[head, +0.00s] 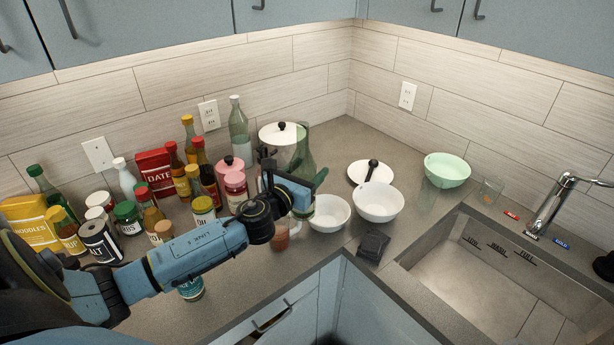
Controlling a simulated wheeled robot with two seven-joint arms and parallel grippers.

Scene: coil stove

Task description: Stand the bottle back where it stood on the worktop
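A green glass bottle (304,151) stands upright near the middle of the head view, in front of the white-lidded pot. My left gripper (296,180) reaches in from the left and has its fingers on both sides of the bottle's body, apparently shut on it. The gripper hides much of the lower body, and I cannot tell whether the base touches the worktop (345,150). My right gripper is not in view.
A pot (283,133), a clear bottle (239,132) and crowded jars and bottles stand to the left. White bowls (330,213) (378,202) are close on the right. A glass cup (283,238) is under my wrist. The sink (480,275) lies farther right.

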